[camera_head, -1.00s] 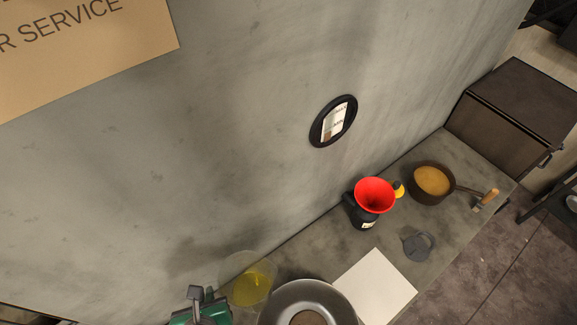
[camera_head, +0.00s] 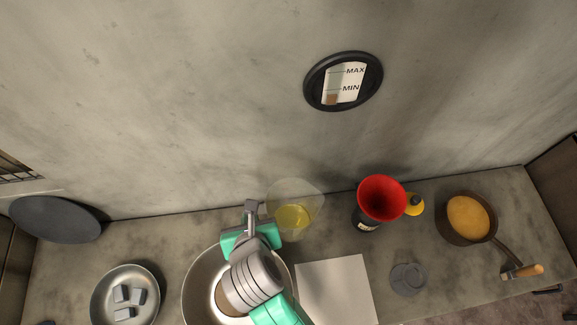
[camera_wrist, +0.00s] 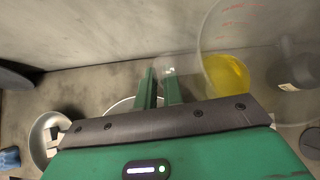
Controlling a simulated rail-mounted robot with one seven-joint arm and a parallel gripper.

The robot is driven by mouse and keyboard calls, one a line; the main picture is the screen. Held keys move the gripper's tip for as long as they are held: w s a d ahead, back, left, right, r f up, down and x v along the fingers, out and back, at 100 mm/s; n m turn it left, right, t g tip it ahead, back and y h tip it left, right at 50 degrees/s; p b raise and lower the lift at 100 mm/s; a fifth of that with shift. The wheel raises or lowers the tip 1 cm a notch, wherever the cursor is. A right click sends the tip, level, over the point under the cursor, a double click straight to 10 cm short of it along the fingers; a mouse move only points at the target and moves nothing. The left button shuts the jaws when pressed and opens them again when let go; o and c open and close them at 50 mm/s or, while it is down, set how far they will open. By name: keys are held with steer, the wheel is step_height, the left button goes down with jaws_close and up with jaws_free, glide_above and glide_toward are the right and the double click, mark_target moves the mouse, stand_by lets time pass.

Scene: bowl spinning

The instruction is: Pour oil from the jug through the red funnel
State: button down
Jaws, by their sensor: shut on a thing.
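The clear jug (camera_head: 308,196) with yellow oil in its lower part stands near the wall, about upright. It also shows in the wrist view (camera_wrist: 228,72), at the right of the fingers. My gripper (camera_head: 252,208) is at the jug's left side, its fingers (camera_wrist: 160,90) close together and shut on the jug, seemingly at its see-through handle; the exact grip is hard to make out. The red funnel (camera_head: 382,196) sits upright in the mouth of a dark bottle (camera_head: 366,221), to the right of the jug with a gap between. The funnel looks empty.
A round gauge (camera_head: 343,81) marked MAX and MIN is on the wall. A large metal bowl (camera_head: 196,283) is under my arm. A white board (camera_head: 335,290), grey lid (camera_head: 407,279), yellow bottle (camera_head: 414,205) and saucepan (camera_head: 489,238) stand on the right; a bowl (camera_head: 100,300) is left.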

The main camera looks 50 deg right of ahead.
steer(key=b, duration=0.4)
glide_toward(287, 199)
steer(key=shift+m+h, duration=0.3)
steer(key=f, duration=0.1)
steer(key=w+f, duration=0.1)
steer(key=w+d+f, duration=0.1)
steer(key=f, duration=0.1)
steer(key=shift+w, duration=0.25)
steer(key=shift+d+r, duration=0.1)
steer(key=shift+r, duration=0.05)
steer(key=shift+d+r, duration=0.1)
steer(key=shift+r, duration=0.3)
steer(key=s+d+r+m+t+y+p, duration=0.3)
steer(key=s+d+r+p, duration=0.1)
steer(key=r, duration=0.3)
steer(key=s+d+r+m+t+y+p, duration=0.3)
steer(key=d+r, duration=0.3)
steer(key=r, duration=0.2)
steer(key=shift+s+r+t+p, duration=0.35)
steer(key=shift+s+t, duration=0.45)
steer(key=shift+s, duration=0.05)
